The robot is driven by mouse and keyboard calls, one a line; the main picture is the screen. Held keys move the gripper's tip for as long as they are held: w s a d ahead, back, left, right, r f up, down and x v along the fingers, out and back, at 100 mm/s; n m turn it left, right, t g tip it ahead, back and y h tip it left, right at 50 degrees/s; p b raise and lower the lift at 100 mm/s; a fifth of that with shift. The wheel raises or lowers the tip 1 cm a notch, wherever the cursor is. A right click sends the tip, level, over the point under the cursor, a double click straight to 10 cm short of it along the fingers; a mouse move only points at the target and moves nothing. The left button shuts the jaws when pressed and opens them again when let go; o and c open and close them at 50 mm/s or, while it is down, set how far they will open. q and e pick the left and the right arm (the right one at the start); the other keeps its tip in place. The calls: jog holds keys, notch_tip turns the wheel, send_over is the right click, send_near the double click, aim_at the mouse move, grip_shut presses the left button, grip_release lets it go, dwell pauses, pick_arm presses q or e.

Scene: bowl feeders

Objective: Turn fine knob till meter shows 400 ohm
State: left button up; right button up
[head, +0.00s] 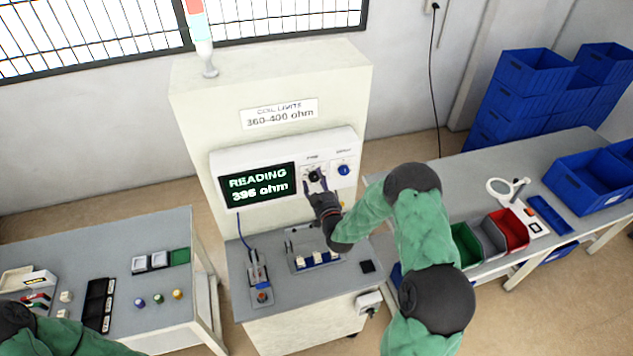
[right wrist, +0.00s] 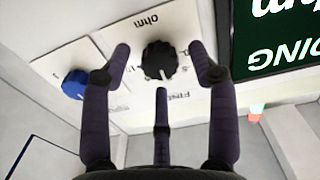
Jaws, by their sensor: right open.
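The meter's display (head: 258,187) reads 396 ohm in the head view. The black fine knob (right wrist: 159,60) sits on a white panel, its white pointer line showing in the right wrist view. Gaps show between the fingers and the knob. My left arm's edge shows at the lower left of the head view; its gripper is out of the picture.
A blue knob (head: 344,170) sits right of the black one. A sign (head: 279,114) above reads coil limits 360-400 ohm. Below the meter, the bench holds a fixture with a blue lead (head: 259,275) and a row of blue-and-white parts (head: 318,260). Side tables hold bins and small parts.

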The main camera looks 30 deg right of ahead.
jog(key=c, duration=1.1)
jog(key=m+b, duration=0.3)
jog(key=b, duration=0.2)
jog(key=shift+f, duration=0.15)
jog(key=shift+c, duration=0.2)
jog(key=shift+m+b, duration=1.55)
jog(key=shift+m, duration=0.05)
jog(key=shift+r, duration=0.2)
jog(key=o, duration=1.1)
jog(key=shift+o, duration=0.2)
